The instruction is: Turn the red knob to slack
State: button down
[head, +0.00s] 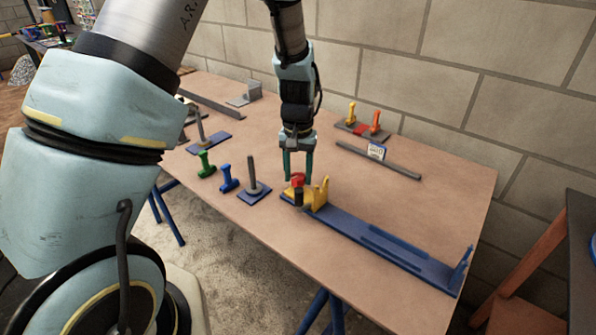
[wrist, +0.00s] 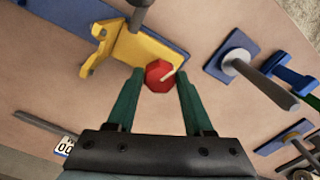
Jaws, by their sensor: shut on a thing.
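The red knob (head: 298,180) sits at the near left end of the blue base, beside the yellow bracket (head: 318,195). In the wrist view the red knob (wrist: 159,76) is faceted, with a pale pointer on it aimed up and to the right. My gripper (head: 298,178) points straight down over it. In the wrist view my gripper (wrist: 159,78) has its two green fingers on either side of the knob, shut on it. The slack mark cannot be made out in either view.
The long blue base (head: 385,245) runs toward the front right. A black post (head: 299,196) stands close by the knob. A blue handle (head: 227,180), a green handle (head: 205,165) and a grey peg (head: 252,175) stand to the left. A labelled grey rail (head: 380,160) lies behind.

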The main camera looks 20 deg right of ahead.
aim_at(298, 176)
jog(key=shift+n+p, duration=0.45)
jog(key=shift+n, duration=1.45)
jog(key=shift+c, duration=1.4)
grip_release()
notch_tip(298, 176, up, 11)
jog(key=b, duration=0.1)
jog(key=shift+f, duration=0.1)
